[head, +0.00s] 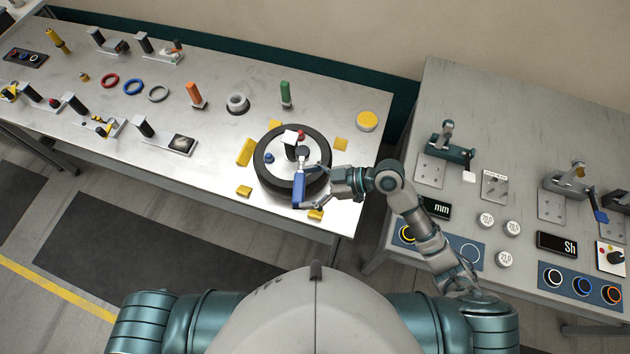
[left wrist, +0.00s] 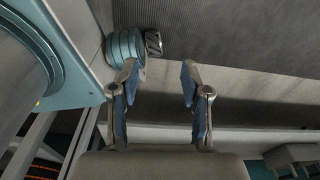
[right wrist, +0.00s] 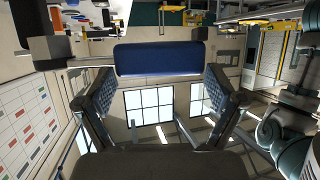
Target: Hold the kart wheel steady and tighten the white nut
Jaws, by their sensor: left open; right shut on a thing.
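The kart wheel (head: 263,178) lies flat on the left table, its black tyre round a pale hub. A white piece (head: 291,136) with a dark side stands on the hub; I cannot tell whether it is the white nut. A red piece (head: 301,135) and a blue one (head: 268,158) show near it. My right gripper (head: 301,187) is over the wheel's near right part, shut on a blue handle (head: 297,192). The handle also shows between its fingers in the right wrist view (right wrist: 160,58). My left gripper (left wrist: 158,76) is open and empty, outside the head view.
Yellow blocks (head: 245,152) surround the wheel. An orange handle (head: 194,94), a green handle (head: 285,93) and coloured rings (head: 133,87) stand or lie farther back. A second table (head: 440,90) with clamps and displays is at right, across a gap.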

